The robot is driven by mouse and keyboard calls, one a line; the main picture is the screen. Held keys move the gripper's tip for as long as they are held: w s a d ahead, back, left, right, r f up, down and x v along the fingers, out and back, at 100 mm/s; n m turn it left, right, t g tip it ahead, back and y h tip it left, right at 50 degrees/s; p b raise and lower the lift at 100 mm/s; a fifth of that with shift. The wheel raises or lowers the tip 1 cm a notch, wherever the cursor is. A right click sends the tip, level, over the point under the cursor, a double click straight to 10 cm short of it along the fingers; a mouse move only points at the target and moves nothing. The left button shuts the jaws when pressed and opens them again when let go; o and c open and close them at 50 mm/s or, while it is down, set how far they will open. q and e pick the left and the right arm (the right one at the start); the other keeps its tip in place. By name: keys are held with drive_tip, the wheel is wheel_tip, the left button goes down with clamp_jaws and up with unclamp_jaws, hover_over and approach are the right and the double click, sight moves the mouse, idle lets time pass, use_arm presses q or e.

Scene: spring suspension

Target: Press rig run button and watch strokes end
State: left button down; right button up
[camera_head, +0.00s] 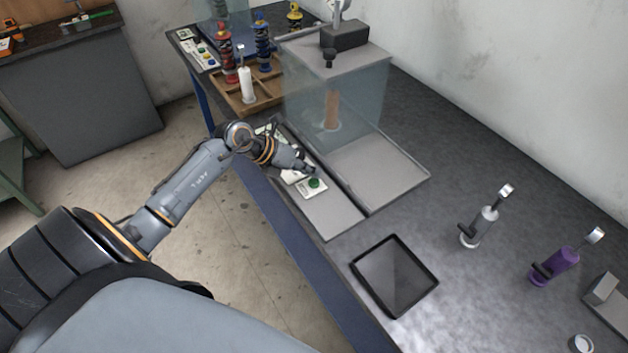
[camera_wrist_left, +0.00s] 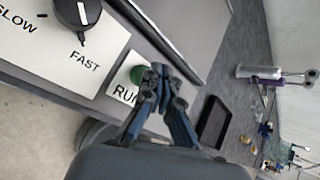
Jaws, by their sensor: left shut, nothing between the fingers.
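The green run button (camera_head: 314,183) sits on a white plate on the rig's grey front panel (camera_head: 332,212). In the left wrist view the green button (camera_wrist_left: 137,75) shows beside the letters "RU", the rest being covered by my fingers. My left gripper (camera_head: 310,170) is shut and empty, its tips right beside the button; I cannot tell whether they touch it. It also shows in the left wrist view (camera_wrist_left: 160,75). The rig (camera_head: 345,95) has a clear enclosure around an orange-brown column (camera_head: 332,110). A black speed knob (camera_wrist_left: 85,18) sits between "SLOW" and "FAST". My right gripper is not in view.
A black tray (camera_head: 428,277) lies near the front edge. A wooden tray (camera_head: 237,103) with coloured spring units stands behind my left arm. Bare bench lies right of the rig.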

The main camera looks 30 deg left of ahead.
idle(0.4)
use_arm(q)
drive_tip(key=shift+f+b, duration=0.3)
drive_tip(key=shift+f, duration=0.15)
